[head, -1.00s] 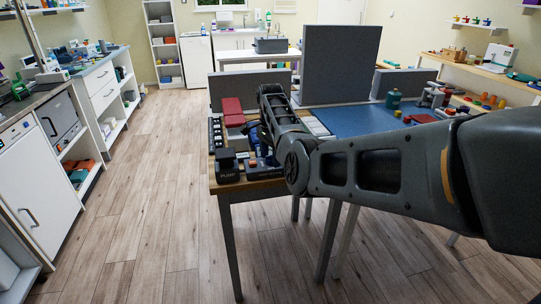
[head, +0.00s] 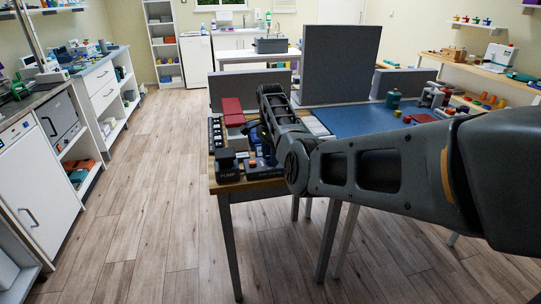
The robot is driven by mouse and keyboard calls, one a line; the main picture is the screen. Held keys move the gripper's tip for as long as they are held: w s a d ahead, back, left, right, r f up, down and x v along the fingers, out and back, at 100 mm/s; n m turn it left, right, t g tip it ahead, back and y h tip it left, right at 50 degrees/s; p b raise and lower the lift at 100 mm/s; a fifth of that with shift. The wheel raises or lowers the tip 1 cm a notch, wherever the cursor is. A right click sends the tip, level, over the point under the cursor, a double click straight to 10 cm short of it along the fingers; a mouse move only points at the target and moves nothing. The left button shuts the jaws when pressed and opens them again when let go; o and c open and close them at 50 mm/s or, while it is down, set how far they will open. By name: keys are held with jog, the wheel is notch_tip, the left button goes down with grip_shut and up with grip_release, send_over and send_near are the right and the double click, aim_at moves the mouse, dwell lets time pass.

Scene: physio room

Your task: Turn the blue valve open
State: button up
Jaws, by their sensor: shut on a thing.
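My gripper (head: 257,133) is at the near left part of the workbench (head: 262,184), pointing down, mostly hidden behind my own dark forearm. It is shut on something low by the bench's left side. A small patch of blue (head: 273,160) shows beside my arm, likely part of the blue valve. The valve's full shape, its angle and the fingertips' contact with it are hidden.
A black box marked PUMP (head: 227,165) stands at the bench's near left corner, close to my gripper. A red block (head: 232,112) lies behind. A tall grey panel (head: 340,65) rises at the back. A blue mat (head: 360,122) covers the right side.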

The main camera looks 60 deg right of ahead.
jog(key=n+p, duration=0.1)
jog(key=n, duration=0.3)
jog(key=shift+r+n, duration=0.1)
jog(key=shift+n, duration=0.2)
jog(key=n+p, duration=0.1)
jog(key=n, duration=0.3)
jog(key=shift+n, duration=0.3)
jog(key=n+p, duration=0.1)
jog(key=n, duration=0.3)
jog(key=shift+n, duration=2.2)
jog(key=o, duration=1.1)
jog(key=shift+c, duration=0.2)
